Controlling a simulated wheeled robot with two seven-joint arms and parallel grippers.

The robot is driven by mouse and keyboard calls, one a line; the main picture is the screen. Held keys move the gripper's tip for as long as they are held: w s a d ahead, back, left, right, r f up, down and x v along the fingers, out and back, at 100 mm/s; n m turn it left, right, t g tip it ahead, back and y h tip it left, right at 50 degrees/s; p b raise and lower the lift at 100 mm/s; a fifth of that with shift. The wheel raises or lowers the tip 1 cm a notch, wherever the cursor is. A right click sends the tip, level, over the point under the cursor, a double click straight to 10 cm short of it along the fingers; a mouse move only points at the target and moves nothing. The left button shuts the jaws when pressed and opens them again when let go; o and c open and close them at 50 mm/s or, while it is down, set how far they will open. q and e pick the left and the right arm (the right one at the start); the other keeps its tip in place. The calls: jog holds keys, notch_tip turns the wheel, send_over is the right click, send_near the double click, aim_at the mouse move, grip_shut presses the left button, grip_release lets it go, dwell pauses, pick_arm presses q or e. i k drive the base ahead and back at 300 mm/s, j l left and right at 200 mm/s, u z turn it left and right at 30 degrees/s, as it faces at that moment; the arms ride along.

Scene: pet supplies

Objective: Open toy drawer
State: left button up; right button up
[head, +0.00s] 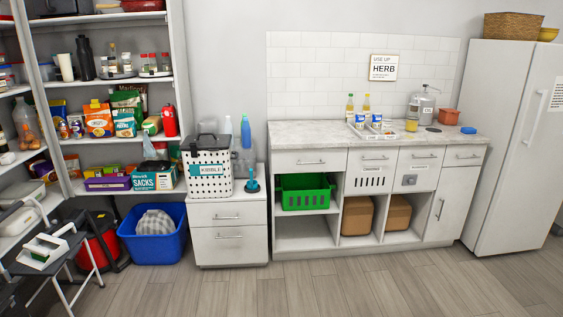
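No drawer carries a label I can read as toys, so I cannot tell which is the toy drawer. A low white cabinet has an upper drawer (228,208) and a lower drawer (229,246), both shut with bar handles. The long counter unit has a row of shut top drawers, including a wide left drawer (295,157). Below that row are a slotted front (369,172) and a front with a small dark grey fitting (427,178); both look shut, and their small labels are unreadable. Neither of my grippers shows in the head view.
A white perforated bin (207,174) stands on the low cabinet. A blue tub (152,247) and a step stool (50,255) stand at the left by stocked shelves. A green crate (306,196) sits in the counter's open shelf. The floor (330,285) ahead is clear.

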aim_at(239, 244)
jog(key=i+j, duration=0.1)
jog(key=i, duration=1.3)
jog(key=i+j+z, duration=0.25)
jog(key=i+j, duration=0.9)
jog(key=j, duration=0.15)
jog(key=i+j, duration=0.15)
jog(key=j, duration=0.25)
